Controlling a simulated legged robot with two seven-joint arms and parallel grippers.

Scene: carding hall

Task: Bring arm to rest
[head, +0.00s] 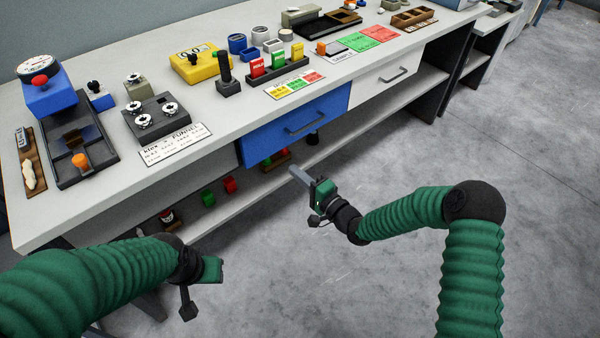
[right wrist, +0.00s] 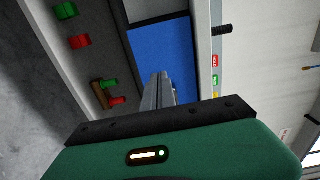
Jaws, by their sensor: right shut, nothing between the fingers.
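My right gripper (head: 296,174) hangs in front of the bench, below and in front of the blue drawer (head: 297,127). Its fingers are shut with nothing between them. In the right wrist view the closed fingers (right wrist: 158,92) show against the blue drawer front (right wrist: 163,57). My right arm bends at an elbow on the right of the head view. My left gripper (head: 212,270) is low at the left, in front of the bench; its fingers are not clear, so I cannot tell whether it is open.
The bench top (head: 210,155) carries a blue-based device (head: 45,95), a yellow box (head: 200,64) and a rack with red, green and yellow cards (head: 277,70). Red and green blocks lie on the lower shelf (head: 235,208). The grey floor (head: 380,160) at the right is clear.

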